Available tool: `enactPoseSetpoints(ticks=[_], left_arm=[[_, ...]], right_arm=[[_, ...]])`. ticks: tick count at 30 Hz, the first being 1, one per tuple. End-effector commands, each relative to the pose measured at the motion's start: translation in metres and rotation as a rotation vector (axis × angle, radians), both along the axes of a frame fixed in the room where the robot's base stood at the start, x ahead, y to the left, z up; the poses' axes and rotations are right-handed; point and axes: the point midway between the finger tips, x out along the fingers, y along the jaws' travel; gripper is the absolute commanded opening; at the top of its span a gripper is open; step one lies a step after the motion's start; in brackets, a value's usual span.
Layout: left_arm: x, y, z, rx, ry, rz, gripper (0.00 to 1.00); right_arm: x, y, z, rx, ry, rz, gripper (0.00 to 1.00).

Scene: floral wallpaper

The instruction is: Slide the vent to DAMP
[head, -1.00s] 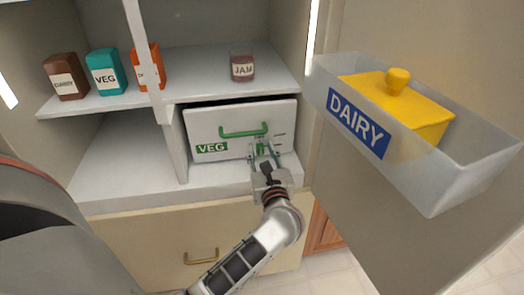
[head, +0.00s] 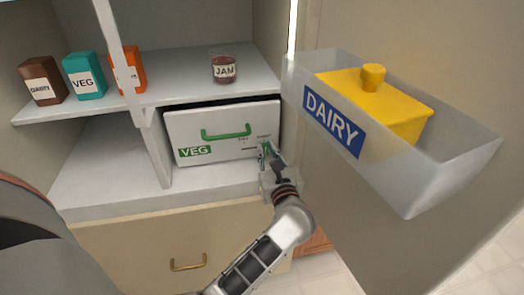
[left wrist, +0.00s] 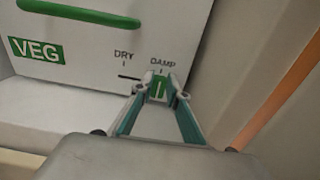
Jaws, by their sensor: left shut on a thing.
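The white VEG drawer (head: 215,140) sits under the shelf, with a green handle (head: 226,134) and a green VEG label. On its front right are the vent marks; in the left wrist view DRY (left wrist: 123,55) is on the left and DAMP (left wrist: 163,64) on the right. The green vent slider (left wrist: 158,89) is under the DAMP mark, between my fingertips. My left gripper (head: 267,152) is shut on the slider at the drawer's lower right; it also shows in the left wrist view (left wrist: 160,88). The fingers partly hide the slider. My right gripper is not in view.
The open door at the right carries a clear DAIRY bin (head: 440,180) with a yellow butter dish (head: 385,105), close to my gripper's right. A jam jar (head: 223,68) and several cartons stand on the shelf above. A cream drawer (head: 150,250) lies below.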

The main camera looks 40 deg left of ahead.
Motion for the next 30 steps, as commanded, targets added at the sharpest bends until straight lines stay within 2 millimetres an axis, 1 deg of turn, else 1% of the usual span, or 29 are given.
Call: enactPoseSetpoints(ticks=[1,6,7,9,17,20,23,30], left_arm=[[0.003,-0.004,0.002,0.001,-0.001,-0.010,0.00],[0.003,-0.004,0.002,0.001,-0.002,-0.012,0.00],[0.003,-0.005,0.002,0.001,-0.002,-0.013,0.17],[0.003,-0.005,0.002,0.000,-0.003,-0.012,0.32],[0.002,-0.003,0.002,-0.001,-0.002,-0.009,0.32],[0.000,-0.005,0.001,-0.001,-0.002,-0.009,0.32],[-0.006,-0.013,0.001,-0.001,0.000,-0.010,0.32],[-0.031,-0.042,0.001,-0.003,0.000,-0.010,0.32]], right_arm=[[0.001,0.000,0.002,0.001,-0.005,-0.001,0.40],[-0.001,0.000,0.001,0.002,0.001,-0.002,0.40],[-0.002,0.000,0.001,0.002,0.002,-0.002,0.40],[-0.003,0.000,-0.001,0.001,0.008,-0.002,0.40],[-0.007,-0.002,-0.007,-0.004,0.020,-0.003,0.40],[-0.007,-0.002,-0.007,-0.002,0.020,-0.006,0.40],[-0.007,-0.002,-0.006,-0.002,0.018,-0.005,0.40],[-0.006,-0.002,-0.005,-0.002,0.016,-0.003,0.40]])
